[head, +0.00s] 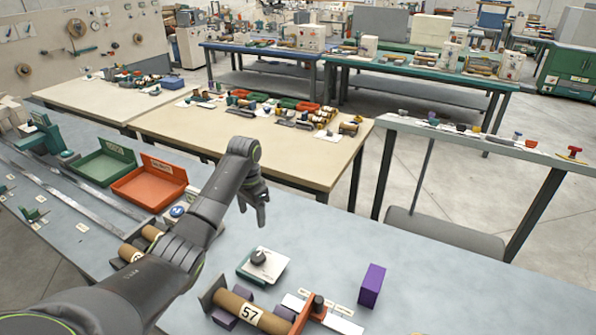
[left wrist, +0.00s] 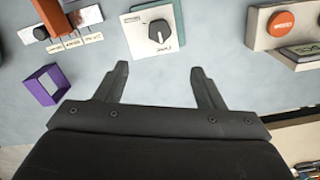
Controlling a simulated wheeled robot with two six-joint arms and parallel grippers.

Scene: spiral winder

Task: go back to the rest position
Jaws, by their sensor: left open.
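My left gripper (head: 256,205) hangs above the grey workbench (head: 420,275), with its arm reaching in from the lower left. In the left wrist view its two fingers (left wrist: 165,90) are spread apart with nothing between them. A white box with a dark dial (head: 263,262) stands on the bench below it, apart from the fingers; it also shows in the left wrist view (left wrist: 152,38). A brown tube marked 57 (head: 248,310) lies at the front of the bench on purple supports. My right gripper does not show in either view.
A purple block (head: 371,286) stands right of the tube, near an orange-and-black piece (head: 310,312). A green bin (head: 103,162) and an orange bin (head: 150,182) sit at the back left. The bench's right part is clear. A beige table (head: 290,160) stands beyond.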

